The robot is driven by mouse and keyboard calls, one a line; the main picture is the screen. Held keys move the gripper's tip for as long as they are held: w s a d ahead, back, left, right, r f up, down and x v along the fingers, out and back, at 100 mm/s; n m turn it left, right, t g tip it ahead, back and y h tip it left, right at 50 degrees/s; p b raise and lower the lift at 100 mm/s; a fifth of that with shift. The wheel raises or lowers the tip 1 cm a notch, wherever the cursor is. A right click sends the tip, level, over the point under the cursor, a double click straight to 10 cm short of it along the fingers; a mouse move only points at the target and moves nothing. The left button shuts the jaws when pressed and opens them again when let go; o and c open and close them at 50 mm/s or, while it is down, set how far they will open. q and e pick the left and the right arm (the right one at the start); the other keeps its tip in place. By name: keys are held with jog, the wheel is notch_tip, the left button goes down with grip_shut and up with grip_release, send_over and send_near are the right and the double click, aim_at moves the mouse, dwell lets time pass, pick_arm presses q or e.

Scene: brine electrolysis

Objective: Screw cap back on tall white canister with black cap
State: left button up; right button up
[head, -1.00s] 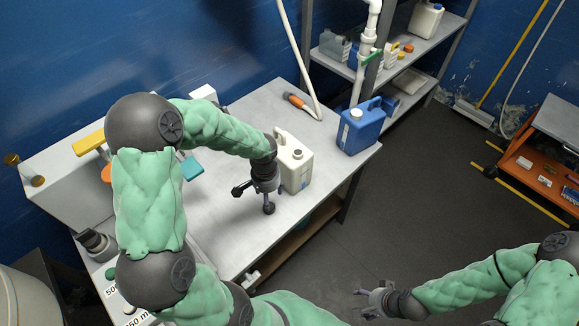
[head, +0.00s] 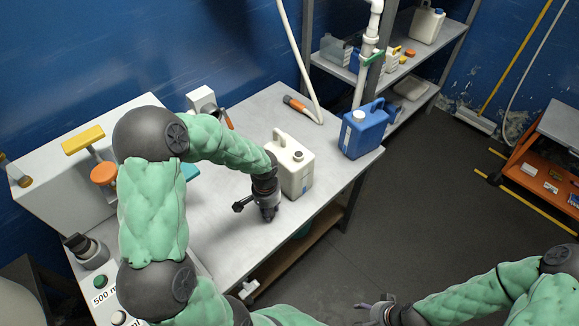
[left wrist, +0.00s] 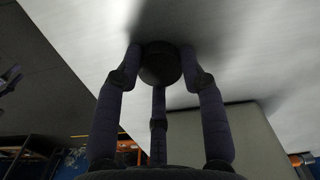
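The tall white canister (head: 293,180) stands upright on the bench in the head view. A small dark spot shows at its spout; I cannot tell its detail. My left gripper (head: 268,214) points down just in front and left of it, low over the bench. In the left wrist view, the round black cap (left wrist: 160,64) sits between the fingertips of my left gripper (left wrist: 160,72), which press in on its sides. A pale side of the canister (left wrist: 235,142) shows to the right of the fingers. My right gripper (head: 372,310) is low at the bottom, away from the bench, its fingers partly cut off.
A blue jerrycan (head: 362,130) stands at the bench's right corner. An orange-handled tool (head: 297,104) lies at the back. A grey apparatus with a yellow lever (head: 83,140) is on the left. The bench top (head: 228,228) left of my gripper is clear.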

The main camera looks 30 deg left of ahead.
pick_arm(q)
grip_shut()
jog(key=shift+r, duration=0.15)
jog(key=shift+r+p, duration=2)
jog(key=shift+r, duration=0.4)
